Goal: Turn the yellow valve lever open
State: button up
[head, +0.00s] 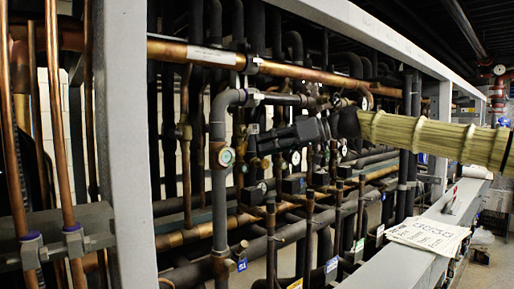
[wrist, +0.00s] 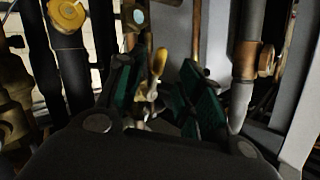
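The yellow valve lever (wrist: 158,62) shows in the wrist view, upright and slightly tilted, above a pale metal valve fitting. My gripper (wrist: 160,90) is open, with a green-padded finger on each side of the lever. The lever appears nearer the left finger, and I cannot tell whether they touch. In the head view my dark gripper (head: 256,147) reaches leftward into the pipes from my beige-sleeved arm. I cannot make out the lever in the head view.
A copper pipe (head: 205,53) crosses above my gripper. A grey frame post (head: 128,150) stands at left. A vertical pipe (wrist: 247,55) stands right of the fingers, and a yellow round cap (wrist: 66,14) is at upper left. Papers (head: 428,235) lie on the lower beam.

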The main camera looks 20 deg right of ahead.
aim_at(245, 142)
jog(key=shift+s+d+r, duration=0.15)
jog(key=shift+s+d, duration=0.05)
jog(key=shift+d, duration=0.25)
jog(key=s+d+f+n+t+y+b, duration=0.1)
jog(key=d+n+b, duration=0.15)
jog(key=n, duration=1.55)
jog(key=s+d+f+n+t+y+b, duration=0.1)
jog(key=s+n+t+b, duration=0.15)
jog(key=n, duration=1.45)
jog(key=p+x, duration=0.2)
jog(key=x, duration=0.9)
jog(key=shift+w+f+g+p, duration=0.15)
jog(key=shift+f+g+p, duration=0.15)
jog(key=shift+g, duration=0.15)
